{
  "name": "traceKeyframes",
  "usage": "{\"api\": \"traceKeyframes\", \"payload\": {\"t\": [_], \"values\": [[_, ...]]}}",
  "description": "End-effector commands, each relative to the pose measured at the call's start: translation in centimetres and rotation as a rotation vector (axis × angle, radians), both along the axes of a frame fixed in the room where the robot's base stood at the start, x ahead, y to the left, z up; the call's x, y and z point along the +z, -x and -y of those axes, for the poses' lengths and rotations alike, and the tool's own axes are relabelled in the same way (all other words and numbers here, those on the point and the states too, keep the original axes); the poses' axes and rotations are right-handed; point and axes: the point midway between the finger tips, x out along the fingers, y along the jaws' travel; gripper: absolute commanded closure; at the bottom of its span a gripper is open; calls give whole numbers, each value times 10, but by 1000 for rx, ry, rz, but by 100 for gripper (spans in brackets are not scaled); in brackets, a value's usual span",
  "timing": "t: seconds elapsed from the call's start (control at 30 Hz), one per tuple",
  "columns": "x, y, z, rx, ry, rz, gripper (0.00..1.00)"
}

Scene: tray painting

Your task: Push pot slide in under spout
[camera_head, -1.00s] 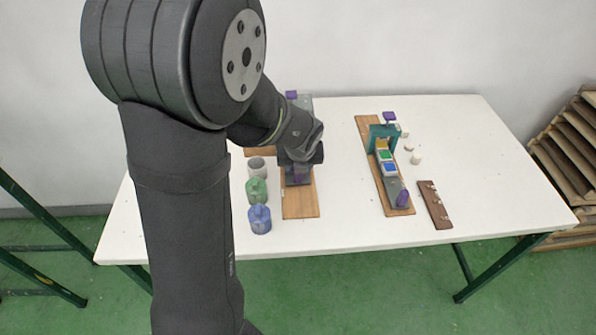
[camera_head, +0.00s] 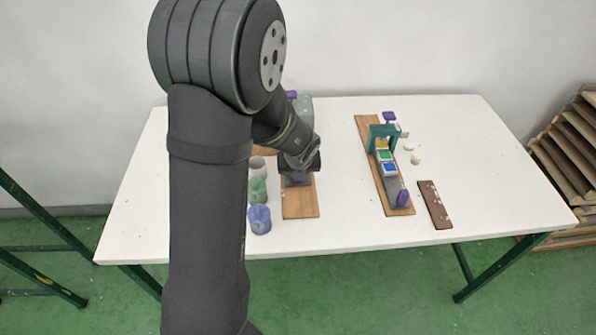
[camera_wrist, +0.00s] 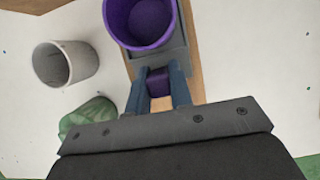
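A purple pot (camera_wrist: 142,22) sits upright on a grey slide (camera_wrist: 172,58) in the wrist view. The slide lies on a wooden board (camera_head: 299,206), left of the table's middle in the head view. A purple handle (camera_wrist: 158,82) at the slide's near end is between the two fingers of my gripper (camera_wrist: 160,72). The fingers look closed on it. In the head view my gripper (camera_head: 299,177) is low over the board and hides the handle and pot. Part of a grey upright body (camera_head: 304,106) shows behind my arm. The spout cannot be made out.
Left of the board stand a grey cup (camera_head: 257,164), a green pot (camera_head: 257,190) and a blue pot (camera_head: 259,219). To the right are a second board (camera_head: 366,128) with a teal arch (camera_head: 375,136) and coloured tiles, and a brown strip (camera_head: 434,205). Between the boards is clear table.

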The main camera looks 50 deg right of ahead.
Motion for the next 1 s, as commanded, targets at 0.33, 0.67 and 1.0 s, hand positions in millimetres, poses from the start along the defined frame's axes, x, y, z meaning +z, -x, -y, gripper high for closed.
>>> {"api": "traceKeyframes", "payload": {"t": [0.33, 0.67, 1.0], "values": [[0, -10, 11, 2, 2, 1, 100], [0, -34, 34, 0, 0, 0, 100], [1, -35, 35, 0, 3, 1, 58]]}}
